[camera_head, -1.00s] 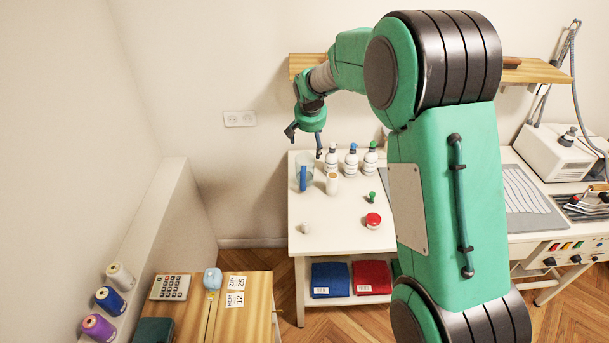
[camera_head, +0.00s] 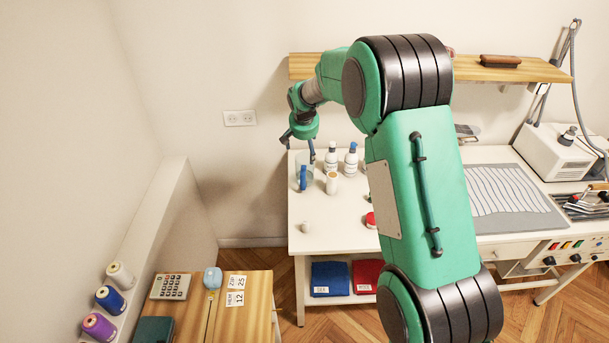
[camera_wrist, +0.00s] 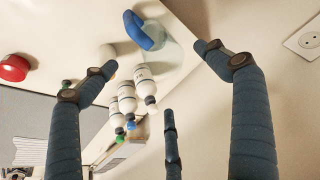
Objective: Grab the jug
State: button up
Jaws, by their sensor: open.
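The jug (camera_head: 302,178) is a clear, see-through vessel with a blue handle. It stands at the back left corner of the white table. In the wrist view the jug (camera_wrist: 146,32) shows at the top middle, its blue handle towards the camera. My gripper (camera_head: 298,148) is open and empty, above the jug at the table's back left. In the wrist view my gripper (camera_wrist: 157,62) has its fingers spread wide, with the jug beyond the gap between the upper fingertips. No finger clearly touches it.
White bottles (camera_head: 331,158) with coloured caps stand just right of the jug. A cream cylinder (camera_head: 332,184) is close to its front right. A small pale object (camera_head: 305,228) lies nearer the front. A wooden shelf (camera_head: 520,71) runs along the wall.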

send_near(305, 161)
jog(key=shift+s+f, duration=0.25)
jog(key=shift+s, duration=0.45)
jog(key=shift+s+f, duration=0.25)
jog(key=shift+s, duration=0.5)
jog(key=shift+f, duration=0.1)
jog(key=shift+b+x, duration=0.45)
jog(key=shift+x, duration=2)
jog(key=shift+w, duration=0.1)
jog(key=c, duration=1.8)
